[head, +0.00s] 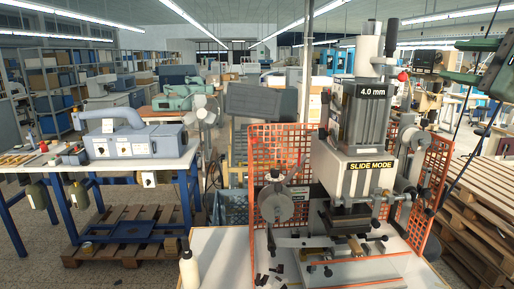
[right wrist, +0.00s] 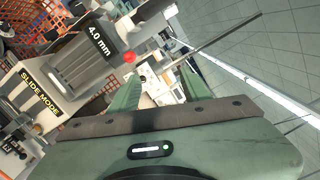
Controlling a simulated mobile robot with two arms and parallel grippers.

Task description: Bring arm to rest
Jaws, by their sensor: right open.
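My right gripper (head: 449,61) shows at the upper right of the head view, raised and to the right of the stamping machine. Its green fingers are apart and nothing is between them. In the right wrist view the open fingers (right wrist: 158,82) point away past the machine. The grey and white stamping machine (head: 361,128) stands upright on a white table, with labels "4.0 mm" and "SLIDE MODE". It also shows tilted at the left of the right wrist view (right wrist: 72,70). My left gripper is not in view.
Orange mesh guards (head: 436,165) flank the machine. A lever with a red knob (head: 403,76) is on its right side. A white bottle (head: 189,270) stands at the white table's left edge. Stacked wooden pallets (head: 489,190) are at the right. A blue-legged workbench (head: 100,166) is at the left.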

